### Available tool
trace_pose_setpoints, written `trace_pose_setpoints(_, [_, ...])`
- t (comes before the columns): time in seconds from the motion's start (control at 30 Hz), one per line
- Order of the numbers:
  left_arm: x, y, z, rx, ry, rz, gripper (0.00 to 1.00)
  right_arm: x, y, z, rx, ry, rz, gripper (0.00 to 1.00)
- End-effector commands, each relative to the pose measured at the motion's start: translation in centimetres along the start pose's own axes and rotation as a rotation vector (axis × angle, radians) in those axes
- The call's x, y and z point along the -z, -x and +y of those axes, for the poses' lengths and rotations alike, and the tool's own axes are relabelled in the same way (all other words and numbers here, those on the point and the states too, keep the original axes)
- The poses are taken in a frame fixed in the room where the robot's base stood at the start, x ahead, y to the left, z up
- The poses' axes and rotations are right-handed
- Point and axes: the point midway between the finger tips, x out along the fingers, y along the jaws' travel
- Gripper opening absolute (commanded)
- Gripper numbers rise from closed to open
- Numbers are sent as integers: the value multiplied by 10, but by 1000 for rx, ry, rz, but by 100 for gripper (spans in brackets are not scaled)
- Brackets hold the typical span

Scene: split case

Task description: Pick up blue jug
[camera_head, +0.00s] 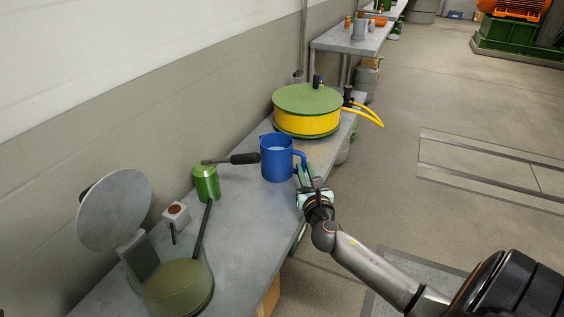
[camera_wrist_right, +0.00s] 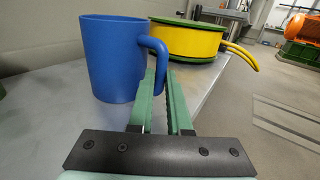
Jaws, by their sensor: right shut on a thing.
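The blue jug (camera_head: 276,160) stands upright on the grey bench, its handle facing right toward my arm. It also shows in the right wrist view (camera_wrist_right: 112,58), where it appears to rest on the bench top. My right gripper (camera_head: 305,176) is at the jug's handle side. My left gripper is not in view.
A yellow and green round container (camera_head: 308,112) with a yellow hose stands behind the jug. A green can (camera_head: 206,183) and a black-handled tool (camera_head: 243,158) are to its left. A round-lidded device (camera_head: 115,210) stands at the front left. Open floor (camera_head: 440,110) lies right of the bench.

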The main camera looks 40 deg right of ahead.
Motion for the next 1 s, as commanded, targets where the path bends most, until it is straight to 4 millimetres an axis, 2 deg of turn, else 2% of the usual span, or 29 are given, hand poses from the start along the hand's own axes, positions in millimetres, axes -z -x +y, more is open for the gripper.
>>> trace_pose_setpoints(0.53, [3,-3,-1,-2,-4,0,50,-8,0,0,0,-1,-4,0])
trace_pose_setpoints(0.87, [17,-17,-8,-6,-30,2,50,-36,-1,-1,0,-1,-6,0])
trace_pose_setpoints(1.0, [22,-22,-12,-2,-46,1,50,-47,7,-8,0,0,-5,0])
